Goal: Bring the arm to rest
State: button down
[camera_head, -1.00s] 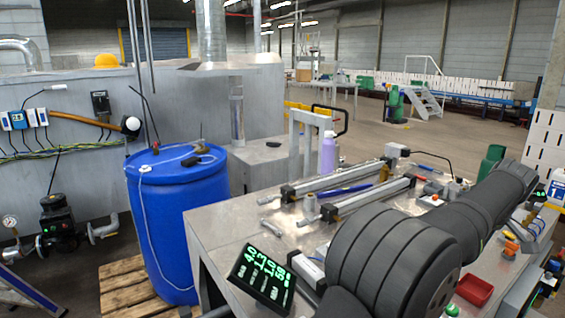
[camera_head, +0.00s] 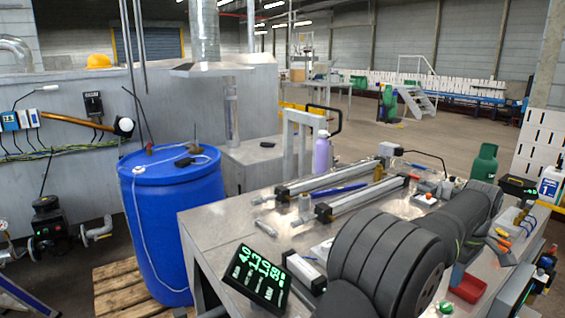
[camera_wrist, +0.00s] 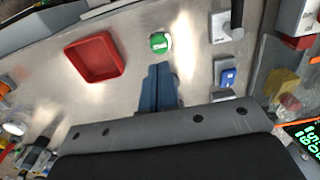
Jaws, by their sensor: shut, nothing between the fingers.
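My gripper shows in the wrist view as two blue-grey fingers (camera_wrist: 158,88) lying side by side, shut with nothing between them. They are over the bare metal worktop (camera_wrist: 130,35), close to a green round button (camera_wrist: 159,43) and to the right of a red tray (camera_wrist: 95,57). In the head view my dark arm reaches over the right side of the table and hides part of it.
A blue drum (camera_head: 172,225) stands left of the table. A white bottle (camera_head: 551,182) stands at the far right.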

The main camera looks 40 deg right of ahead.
notch_tip(320, 180, up, 10)
dwell(0.4)
jog(key=shift+r, duration=0.1)
dwell(1.8)
